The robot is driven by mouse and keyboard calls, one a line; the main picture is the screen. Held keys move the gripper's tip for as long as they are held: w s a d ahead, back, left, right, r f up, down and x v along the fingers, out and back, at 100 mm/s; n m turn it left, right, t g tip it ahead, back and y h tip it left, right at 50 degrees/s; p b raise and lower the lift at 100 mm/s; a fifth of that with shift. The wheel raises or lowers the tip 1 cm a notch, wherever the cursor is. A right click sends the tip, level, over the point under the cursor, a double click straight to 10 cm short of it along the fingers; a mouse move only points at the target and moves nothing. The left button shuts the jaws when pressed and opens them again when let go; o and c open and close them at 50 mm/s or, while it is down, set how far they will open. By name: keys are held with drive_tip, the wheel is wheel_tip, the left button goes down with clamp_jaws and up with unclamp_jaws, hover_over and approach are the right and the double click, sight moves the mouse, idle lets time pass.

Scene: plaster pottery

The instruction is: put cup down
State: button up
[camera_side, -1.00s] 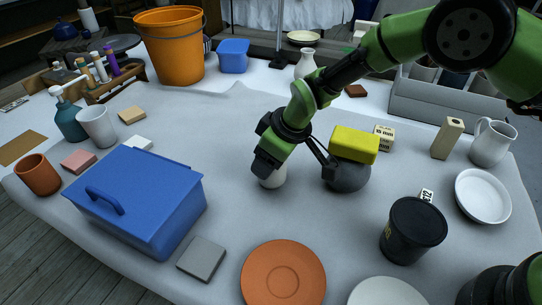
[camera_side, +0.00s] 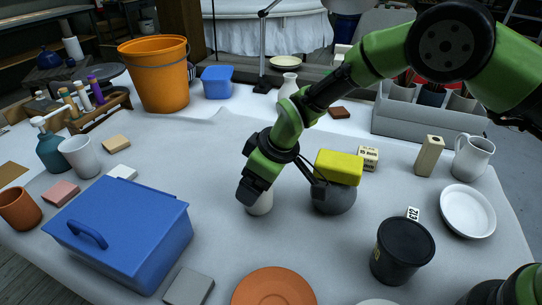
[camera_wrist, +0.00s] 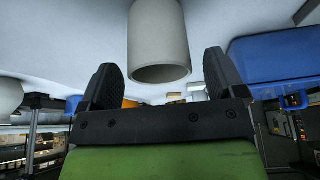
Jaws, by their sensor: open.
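A pale cup (camera_side: 262,204) stands upright on the grey-white cloth near the middle of the table, partly hidden by my gripper (camera_side: 255,190) in the side view. In the wrist view the cup (camera_wrist: 158,35) shows large, with its round rim towards me. The two black fingers of my gripper (camera_wrist: 163,78) are spread wide, one on each side of the rim, with visible gaps between them and the cup. The gripper is open and is not clamped on the cup.
A dark round pot (camera_side: 334,198) with a yellow block (camera_side: 339,167) on top stands close to the right. A blue lidded box (camera_side: 125,230) is at the left front, a black tub (camera_side: 402,250) at the right front. Cloth behind the cup is fairly clear.

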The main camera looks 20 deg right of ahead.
drive_tip(key=s+d+r+m, duration=0.2)
drive_tip(key=s+d+r, duration=0.15)
drive_tip(key=r, duration=0.45)
drive_tip(key=s+d+r+m+t, duration=0.1)
drive_tip(key=s+d+r, duration=0.25)
drive_tip(key=r, duration=0.35)
drive_tip(key=s+d+r+m, duration=0.25)
drive_tip(key=d+r, duration=0.25)
drive_tip(key=r, duration=0.3)
drive_tip(key=s+d+r+m+t, duration=0.1)
drive_tip(key=s+d+m, duration=0.2)
drive_tip(key=s, duration=0.5)
drive_tip(key=s+d+r+m+t, duration=0.1)
drive_tip(key=s+d+m, duration=0.2)
drive_tip(key=s, duration=0.6)
drive_tip(key=shift+d+t+h, duration=0.3)
drive_tip(key=shift+d+h, duration=0.1)
drive_tip(key=shift+d, duration=0.05)
